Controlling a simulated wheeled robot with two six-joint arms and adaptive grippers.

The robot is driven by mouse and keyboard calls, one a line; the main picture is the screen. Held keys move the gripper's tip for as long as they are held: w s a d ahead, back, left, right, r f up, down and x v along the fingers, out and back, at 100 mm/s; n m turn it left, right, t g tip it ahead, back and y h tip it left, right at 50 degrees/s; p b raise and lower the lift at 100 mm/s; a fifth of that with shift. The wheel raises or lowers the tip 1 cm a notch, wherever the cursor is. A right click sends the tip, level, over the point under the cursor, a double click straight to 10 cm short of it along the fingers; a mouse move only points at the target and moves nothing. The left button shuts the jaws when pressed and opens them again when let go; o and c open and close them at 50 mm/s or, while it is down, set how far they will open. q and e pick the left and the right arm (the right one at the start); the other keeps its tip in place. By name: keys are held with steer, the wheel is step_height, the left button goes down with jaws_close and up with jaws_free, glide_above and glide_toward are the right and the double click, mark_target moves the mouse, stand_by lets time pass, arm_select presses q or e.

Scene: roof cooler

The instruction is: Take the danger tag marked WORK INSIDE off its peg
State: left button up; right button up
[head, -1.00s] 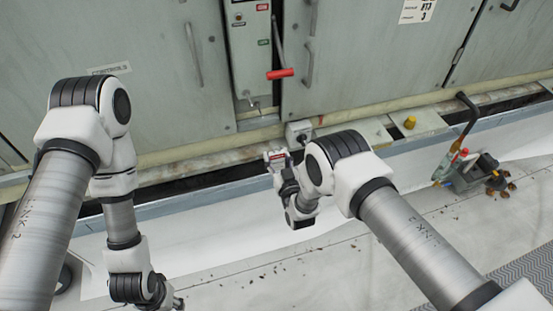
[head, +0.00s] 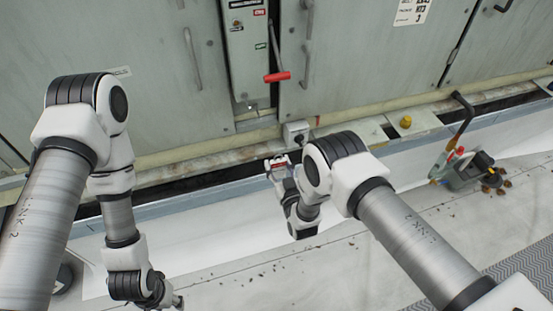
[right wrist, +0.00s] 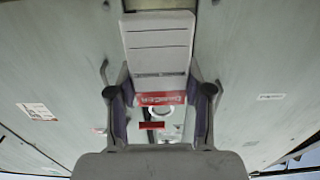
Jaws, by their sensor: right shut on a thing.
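A white tag with a red band (right wrist: 158,45) is held between the two fingers of my right gripper (right wrist: 160,98) in the right wrist view. The lettering on its band looks like DANGER; I cannot read WORK INSIDE. In the head view the tag (head: 276,162) shows small and pale at the tip of my right gripper (head: 283,172), low in front of the cabinet and apart from the panel. The peg is not clearly visible. My left gripper (head: 178,302) is partly cut off at the bottom edge, and its jaws do not show.
A grey control panel (head: 248,60) with a red-handled lever (head: 277,77) stands between cabinet doors with bar handles. A small grey box (head: 296,132) sits at the cabinet foot. A green device with a hose (head: 465,170) stands at right. The pale floor has scattered debris.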

mark_target(279, 168)
steer(key=shift+p+v, duration=0.9)
steer(key=shift+v, duration=1.25)
